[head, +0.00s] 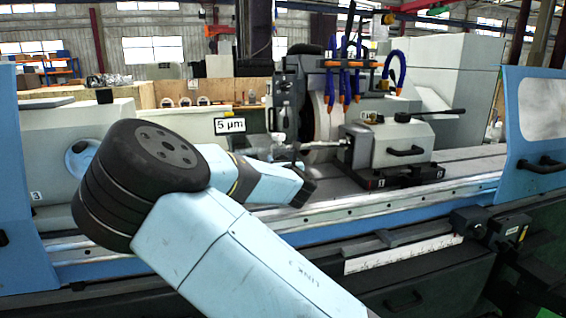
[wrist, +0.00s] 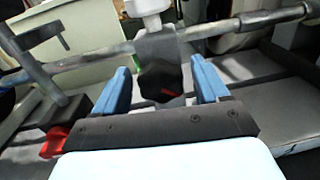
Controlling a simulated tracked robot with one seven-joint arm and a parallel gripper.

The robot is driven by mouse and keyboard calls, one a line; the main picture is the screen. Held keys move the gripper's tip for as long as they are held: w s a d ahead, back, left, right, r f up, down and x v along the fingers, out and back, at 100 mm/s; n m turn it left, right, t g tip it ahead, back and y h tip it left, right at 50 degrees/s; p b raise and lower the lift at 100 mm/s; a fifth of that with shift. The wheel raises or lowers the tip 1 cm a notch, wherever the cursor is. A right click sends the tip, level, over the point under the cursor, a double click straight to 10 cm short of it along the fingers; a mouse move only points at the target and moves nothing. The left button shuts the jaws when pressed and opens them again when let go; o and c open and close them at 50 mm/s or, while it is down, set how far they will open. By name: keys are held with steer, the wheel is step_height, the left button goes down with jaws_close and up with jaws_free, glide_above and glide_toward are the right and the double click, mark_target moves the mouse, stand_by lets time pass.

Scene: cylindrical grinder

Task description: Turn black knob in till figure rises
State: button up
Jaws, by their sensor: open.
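The black knob (wrist: 160,82), with a small red mark, shows in the wrist view below a grey bracket on a metal bar. My gripper (wrist: 160,70) is open, with one blue finger to the left and one to the right of the knob. Gaps show between the knob and both fingers, so they do not grip it. In the head view my arm reaches in toward the machine, and I cannot make out the knob there. A white figure plate (head: 229,125) reads "5 µm" behind my arm.
A metal bar (wrist: 85,64) crosses the wrist view behind the knob. A grey post with a red part (wrist: 54,142) stands left of my gripper. In the head view, a grey headstock (head: 400,143) with a lever and blue hoses (head: 392,70) stand to the right.

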steer(key=shift+c, duration=0.3)
steer(key=c, duration=1)
steer(key=shift+d+m, duration=0.15)
steer(key=shift+m, duration=3.15)
steer(key=o, duration=1.1)
steer(key=shift+c, duration=0.2)
